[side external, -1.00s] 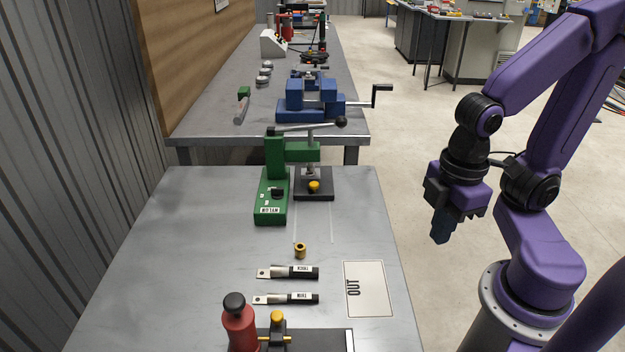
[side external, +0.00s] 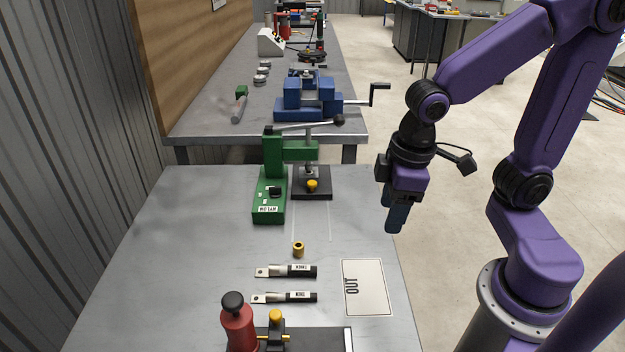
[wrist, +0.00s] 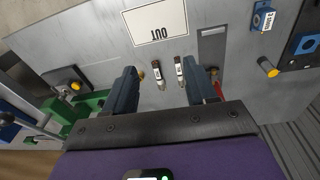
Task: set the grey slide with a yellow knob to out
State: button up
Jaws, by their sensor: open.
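A dark grey slide (side external: 324,193) with a yellow knob (side external: 312,186) sits under the green press (side external: 268,200) in the side view. Faint parallel lines run from it along the table toward the near end. In the wrist view the slide (wrist: 60,76) and its knob (wrist: 76,86) show at the left, near the green press (wrist: 90,105). My gripper (side external: 395,224) hangs over the table's right edge, to the right of the slide and apart from it. In the wrist view its two fingers (wrist: 161,88) are spread with nothing held.
A white card marked OUT (side external: 370,298), a brass bush (side external: 298,250) and two labelled tools (side external: 290,271) lie nearer on the table. A red bottle-like object (side external: 237,325) stands by another yellow knob (side external: 275,316). The press lever (side external: 300,126) reaches above the slide.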

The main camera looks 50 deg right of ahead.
jog(key=w+d+m+t+h, duration=0.15)
jog(key=w+m, duration=0.55)
jog(key=w, duration=0.8)
jog(key=m+t, duration=0.1)
jog(key=m, duration=0.6)
send_near(312, 183)
jog(key=shift+h, duration=0.45)
jog(key=x, duration=0.8)
jog(key=shift+w+a+f, duration=0.1)
jog(key=shift+a+f, duration=0.1)
grip_shut()
